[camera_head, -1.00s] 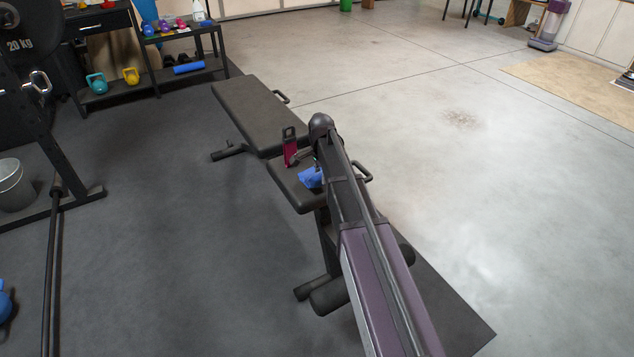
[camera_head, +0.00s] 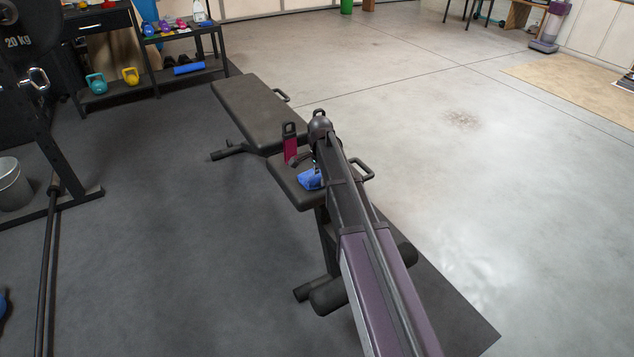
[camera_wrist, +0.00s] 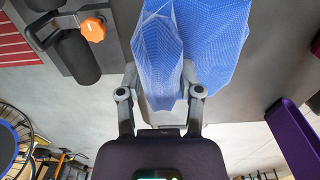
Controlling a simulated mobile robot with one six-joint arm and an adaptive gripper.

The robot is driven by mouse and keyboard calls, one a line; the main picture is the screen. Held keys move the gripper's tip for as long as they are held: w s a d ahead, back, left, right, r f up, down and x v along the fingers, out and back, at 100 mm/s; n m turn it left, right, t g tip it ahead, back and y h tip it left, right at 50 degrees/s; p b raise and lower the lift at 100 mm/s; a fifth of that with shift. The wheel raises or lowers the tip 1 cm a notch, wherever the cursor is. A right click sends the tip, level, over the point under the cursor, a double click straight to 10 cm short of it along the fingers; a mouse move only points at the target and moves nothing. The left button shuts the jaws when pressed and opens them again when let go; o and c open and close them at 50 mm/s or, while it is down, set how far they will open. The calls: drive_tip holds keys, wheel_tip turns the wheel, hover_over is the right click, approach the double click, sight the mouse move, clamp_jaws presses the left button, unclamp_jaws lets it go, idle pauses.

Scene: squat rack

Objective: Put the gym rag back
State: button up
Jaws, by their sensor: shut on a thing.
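The blue gym rag (camera_head: 309,180) is at the near seat pad of the black workout bench (camera_head: 262,115). In the wrist view the rag (camera_wrist: 215,40) is a blue mesh-textured cloth, with a gathered fold between the two grey fingers of my gripper (camera_wrist: 160,85). My gripper is shut on that fold, and the rest of the rag spreads up and to the right. In the head view my arm hides most of the gripper. I cannot tell whether the rag still touches the pad.
A dark red item with a black handle (camera_head: 290,148) stands on the bench beside my arm. A shelf with kettlebells (camera_head: 130,76) and small dumbbells is at the back left. A metal bucket (camera_head: 14,183) and a barbell (camera_head: 50,250) are left. Open concrete floor lies right.

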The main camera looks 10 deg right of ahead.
sight(320, 175)
drive_tip(key=shift+f, duration=0.25)
drive_tip(key=o, duration=1)
drive_tip(key=shift+r, duration=0.1)
drive_tip(key=shift+r, duration=0.1)
wheel_tip(320, 175, up, 12)
drive_tip(key=p, duration=1.2)
idle(0.4)
